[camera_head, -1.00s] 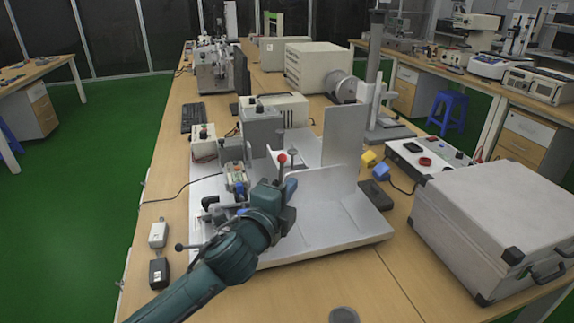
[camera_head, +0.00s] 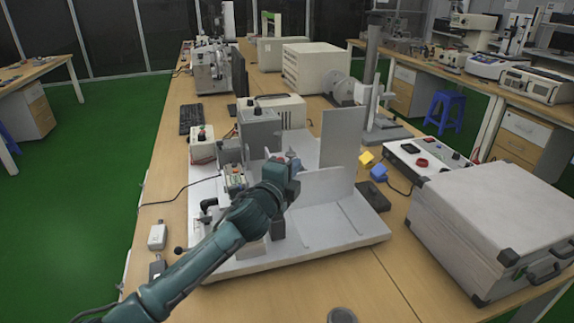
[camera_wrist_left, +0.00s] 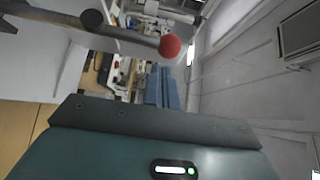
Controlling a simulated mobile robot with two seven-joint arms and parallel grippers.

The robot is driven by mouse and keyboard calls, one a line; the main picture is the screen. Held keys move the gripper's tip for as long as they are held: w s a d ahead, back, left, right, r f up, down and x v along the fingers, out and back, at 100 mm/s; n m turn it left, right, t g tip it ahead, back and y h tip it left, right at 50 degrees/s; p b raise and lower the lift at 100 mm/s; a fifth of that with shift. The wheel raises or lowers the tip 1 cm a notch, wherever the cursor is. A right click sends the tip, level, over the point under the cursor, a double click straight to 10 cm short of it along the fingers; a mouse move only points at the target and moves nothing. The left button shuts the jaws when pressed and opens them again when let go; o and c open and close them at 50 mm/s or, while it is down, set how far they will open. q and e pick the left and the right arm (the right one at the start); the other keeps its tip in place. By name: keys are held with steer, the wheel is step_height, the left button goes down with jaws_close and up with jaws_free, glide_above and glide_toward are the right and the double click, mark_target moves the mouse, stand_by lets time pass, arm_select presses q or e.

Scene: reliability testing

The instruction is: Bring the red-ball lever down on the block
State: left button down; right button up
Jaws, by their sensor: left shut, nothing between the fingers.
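The lever's red ball (camera_head: 277,160) shows partly at the metal test fixture (camera_head: 345,240), just left of my left gripper (camera_head: 293,164). In the left wrist view the red ball (camera_wrist_left: 169,47) sits on the end of a grey lever bar (camera_wrist_left: 128,36). My left gripper's blue fingers (camera_wrist_left: 164,88) are shut together with nothing between them, near the ball in that view; I cannot tell whether they touch it. My left arm hides the front left of the fixture and part of the lever. I cannot make out which part is the block. My right gripper is not in view.
A silver case (camera_head: 490,215) stands at the right. Grey boxes (camera_head: 260,128) stand behind the lever. The front of the wooden table is mostly clear.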

arm_select(q)
steer(key=shift+a, duration=0.6)
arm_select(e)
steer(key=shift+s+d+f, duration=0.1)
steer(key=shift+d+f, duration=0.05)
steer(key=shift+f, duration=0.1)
arm_select(q)
steer(key=shift+a, duration=0.1)
